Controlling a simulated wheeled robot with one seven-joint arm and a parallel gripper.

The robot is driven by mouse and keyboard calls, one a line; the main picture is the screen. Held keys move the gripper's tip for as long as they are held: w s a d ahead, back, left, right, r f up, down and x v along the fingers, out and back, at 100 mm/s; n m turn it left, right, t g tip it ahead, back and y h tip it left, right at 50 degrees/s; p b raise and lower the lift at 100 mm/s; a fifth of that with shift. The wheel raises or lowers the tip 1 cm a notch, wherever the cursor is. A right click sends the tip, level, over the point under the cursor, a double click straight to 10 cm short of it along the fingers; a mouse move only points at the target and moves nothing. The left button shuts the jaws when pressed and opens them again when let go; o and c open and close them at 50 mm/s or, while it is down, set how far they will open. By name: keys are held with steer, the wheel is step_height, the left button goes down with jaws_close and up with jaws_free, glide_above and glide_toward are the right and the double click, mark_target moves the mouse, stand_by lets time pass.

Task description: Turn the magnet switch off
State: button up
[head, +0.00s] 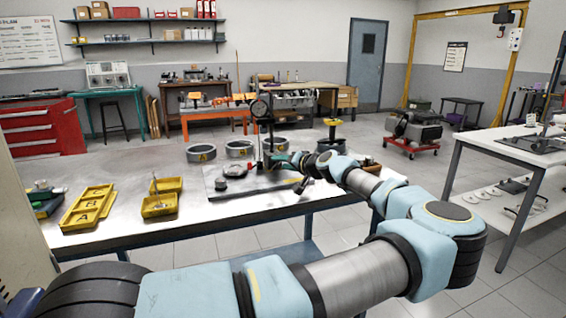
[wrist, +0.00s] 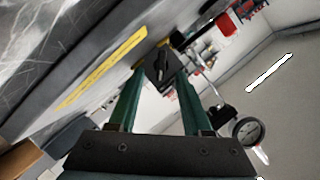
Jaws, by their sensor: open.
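The magnet switch (wrist: 162,66) shows in the wrist view as a dark knob on the end face of a black magnet base, ahead of my gripper and between the lines of its fingers. My gripper (wrist: 163,77) has two green fingers spread apart, with nothing held between them. Whether the fingertips touch the knob or base, I cannot tell. In the head view my gripper (head: 284,160) is at the foot of the gauge stand on the workbench, and the switch is too small to make out. A round dial gauge (wrist: 248,131) shows at the right of the wrist view and on the stand in the head view (head: 260,107).
A dark surface plate (head: 225,187) lies on the metal workbench (head: 115,165). Rings (head: 201,153) stand behind it. Yellow trays (head: 88,207) and small yellow bins (head: 159,205) sit at the left. The bench top between bins and rings is clear.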

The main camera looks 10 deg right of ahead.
jaws_close()
stand_by(0.3)
stand_by(0.3)
